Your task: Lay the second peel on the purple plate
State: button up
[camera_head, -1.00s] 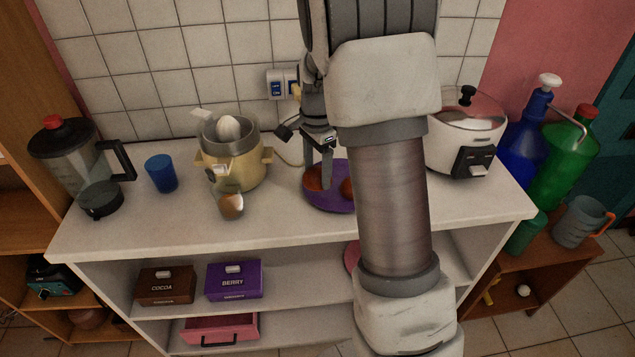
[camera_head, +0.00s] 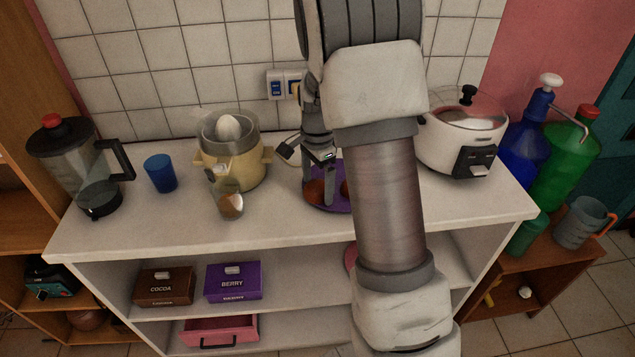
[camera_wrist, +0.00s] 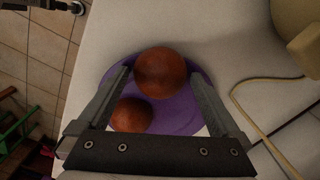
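The purple plate (camera_head: 325,207) lies on the white counter, behind my arm in the head view; its rim shows in the wrist view (camera_wrist: 190,122). Two orange-brown rounded peels rest on it. One peel (camera_wrist: 160,72) is between my fingertips, and it also shows in the head view (camera_head: 313,190). The other peel (camera_wrist: 131,115) sits beside it, partly behind a finger, and mostly hidden by my arm in the head view. My gripper (camera_wrist: 160,74) is open over the plate, with narrow gaps between its fingertips and the first peel. The head view shows it pointing down (camera_head: 319,190).
A yellow juicer (camera_head: 228,165) with a small cup (camera_head: 230,206) before it stands left of the plate; a blue cup (camera_head: 160,174) and blender (camera_head: 85,170) are farther left. A white cooker (camera_head: 460,140) is on the right. The front left counter is clear.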

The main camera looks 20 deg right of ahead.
aim_at(317, 183)
notch_tip(317, 183, up, 12)
jog(key=p, duration=0.2)
jog(key=s+a+r+n+t, duration=0.2)
jog(key=s+a+r+n, duration=0.15)
jog(key=s+r, duration=0.2)
jog(key=s+a+r+n+t, duration=0.1)
jog(key=s+a+r+n, duration=0.3)
jog(key=s, duration=0.3)
jog(key=s+a+n+t, duration=0.2)
jog(key=s+n, duration=0.6)
jog(key=s, duration=0.3)
jog(key=shift+t, duration=0.3)
notch_tip(317, 183, up, 5)
jog(key=p, duration=0.4)
jog(key=shift+w+f, duration=0.1)
jog(key=shift+f, duration=0.1)
